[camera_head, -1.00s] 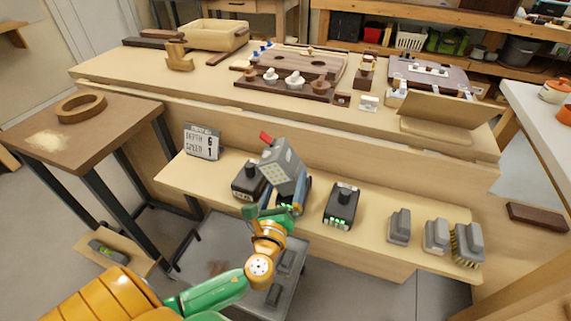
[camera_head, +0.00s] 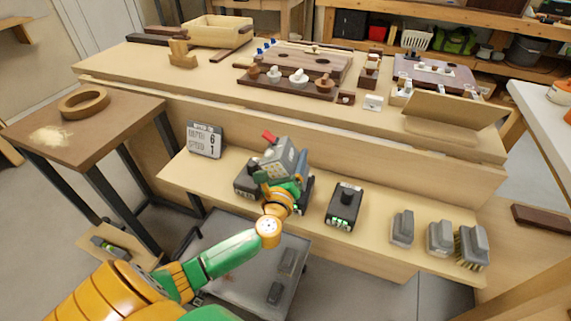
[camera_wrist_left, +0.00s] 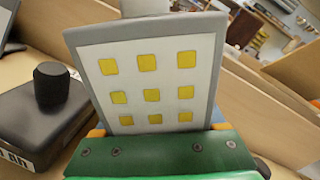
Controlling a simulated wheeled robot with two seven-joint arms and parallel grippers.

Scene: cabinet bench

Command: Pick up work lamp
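The work lamp (camera_head: 280,157) has a grey head with a grid of yellow squares and a red part on top. It is over the lower shelf, at a battery base. In the left wrist view its lit face (camera_wrist_left: 150,85) fills the middle, close in front of my green palm. My left gripper (camera_head: 286,172) is at the lamp, with blue fingers spread to either side of the head. I see no clear sign of the fingers pressing on it. The gripper hides the lamp's lower part. My right gripper is out of view.
A black battery charger (camera_head: 344,206) stands to the right, and another dark block (camera_head: 246,181) is close on the left. A sign (camera_head: 205,140) stands at the shelf's left. Several grey brushes (camera_head: 440,237) sit at the right. The workbench edge (camera_head: 340,132) is behind and above.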

